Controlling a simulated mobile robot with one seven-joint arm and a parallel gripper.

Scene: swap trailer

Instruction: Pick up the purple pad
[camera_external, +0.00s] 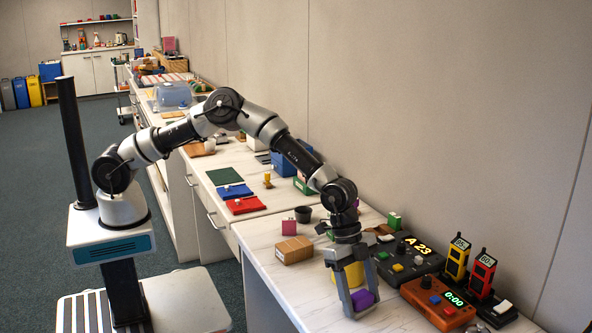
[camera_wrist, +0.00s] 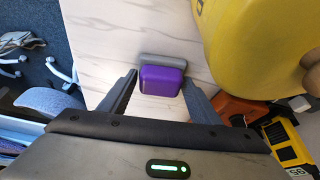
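The purple pad (camera_external: 363,298) is a small block near the front edge of the white counter. In the wrist view the purple pad (camera_wrist: 162,80) lies between my two fingers, with a grey bar (camera_wrist: 165,59) along its far side. My gripper (camera_external: 361,305) points down over the pad.
A yellow cylinder (camera_wrist: 240,45) stands right beside the gripper. An orange device (camera_external: 437,301) and a dark device (camera_external: 405,259) lie to the right.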

